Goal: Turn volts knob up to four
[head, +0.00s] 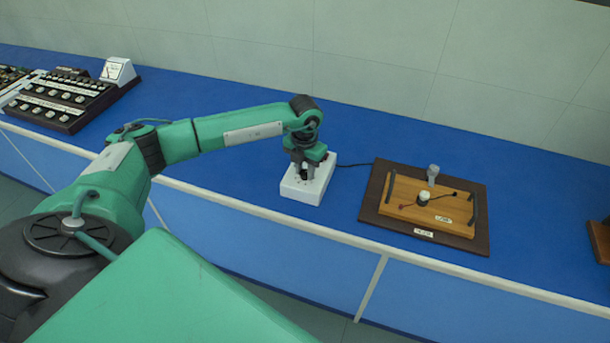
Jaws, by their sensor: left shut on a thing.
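A small white box (302,193) stands on the blue bench, a little right of the middle of the head view. My left gripper (304,176) points down onto the top of this box and is shut on a small dark knob there. The gripper hides most of the knob and part of the box top, so I cannot read the knob's setting or any scale. My right gripper is not in view.
A dark cable runs right from the box to a brown board (369,204) bearing a wooden panel (456,224) with handles. Dark control panels (62,103) and a white meter (119,71) stand at the far left. The blue bench top (400,136) behind is clear.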

